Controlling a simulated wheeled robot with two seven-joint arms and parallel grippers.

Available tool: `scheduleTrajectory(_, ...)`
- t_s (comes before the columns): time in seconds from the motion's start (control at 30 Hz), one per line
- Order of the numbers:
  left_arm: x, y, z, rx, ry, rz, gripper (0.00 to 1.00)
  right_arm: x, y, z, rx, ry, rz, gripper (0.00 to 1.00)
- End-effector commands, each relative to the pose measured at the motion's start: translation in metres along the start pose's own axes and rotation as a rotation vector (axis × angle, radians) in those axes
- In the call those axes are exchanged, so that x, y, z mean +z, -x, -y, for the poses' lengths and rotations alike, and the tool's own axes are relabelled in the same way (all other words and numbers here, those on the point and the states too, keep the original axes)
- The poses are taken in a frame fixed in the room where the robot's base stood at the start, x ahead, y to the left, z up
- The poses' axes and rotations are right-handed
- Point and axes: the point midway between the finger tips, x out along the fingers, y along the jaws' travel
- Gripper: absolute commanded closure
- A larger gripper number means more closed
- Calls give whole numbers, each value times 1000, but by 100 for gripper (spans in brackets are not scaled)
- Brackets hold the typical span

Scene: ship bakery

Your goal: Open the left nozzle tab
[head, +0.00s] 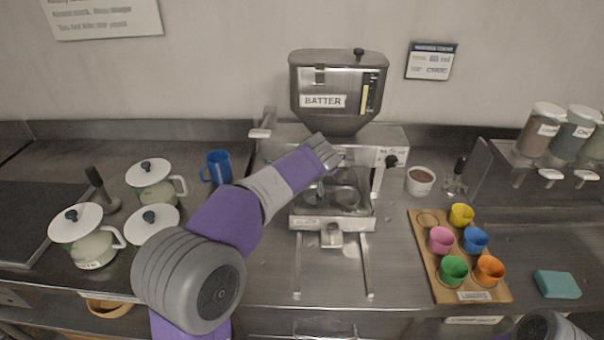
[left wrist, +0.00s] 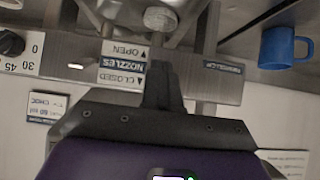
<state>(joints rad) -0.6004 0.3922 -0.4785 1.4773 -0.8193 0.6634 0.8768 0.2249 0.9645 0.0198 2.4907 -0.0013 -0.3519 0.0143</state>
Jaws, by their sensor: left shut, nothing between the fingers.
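The batter machine (head: 338,90) stands at the back against the wall. My left gripper (head: 325,155) reaches its front below the hopper, and its arm hides part of that front. In the left wrist view, which is upside down, my left gripper's fingers (left wrist: 163,75) are shut and empty, right beside the nozzles label (left wrist: 123,65) with its open and closed arrows. A round metal part (left wrist: 160,18) shows just beyond the fingertips. I cannot make out the left nozzle tab, nor tell whether the fingers touch it. My right gripper is out of view.
A tray (head: 333,222) with metal cups sits on rails under the machine. Lidded pots (head: 150,172) and a blue mug (head: 217,168) stand at left. A wooden board (head: 425,270) with coloured cups and a teal sponge (head: 557,284) lie at right.

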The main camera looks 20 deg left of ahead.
Motion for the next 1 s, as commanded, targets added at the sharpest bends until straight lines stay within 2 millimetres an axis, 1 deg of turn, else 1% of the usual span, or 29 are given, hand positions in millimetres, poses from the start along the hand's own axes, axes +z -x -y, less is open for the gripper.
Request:
scheduleTrajectory(0.03, 5, -3, -4, 5, -4, 0, 100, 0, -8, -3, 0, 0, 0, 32)
scheduleTrajectory(0.1, 1, 0, -3, 3, -4, 2, 100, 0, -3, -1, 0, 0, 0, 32)
scheduleTrajectory(0.37, -1, 2, -1, 1, -2, 2, 100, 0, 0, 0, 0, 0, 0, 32)
scheduleTrajectory(0.63, -11, 10, -1, 2, -1, 2, 100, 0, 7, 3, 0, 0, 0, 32)
scheduleTrajectory(1.0, -12, 11, -1, 2, -2, 3, 100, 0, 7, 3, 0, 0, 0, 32)
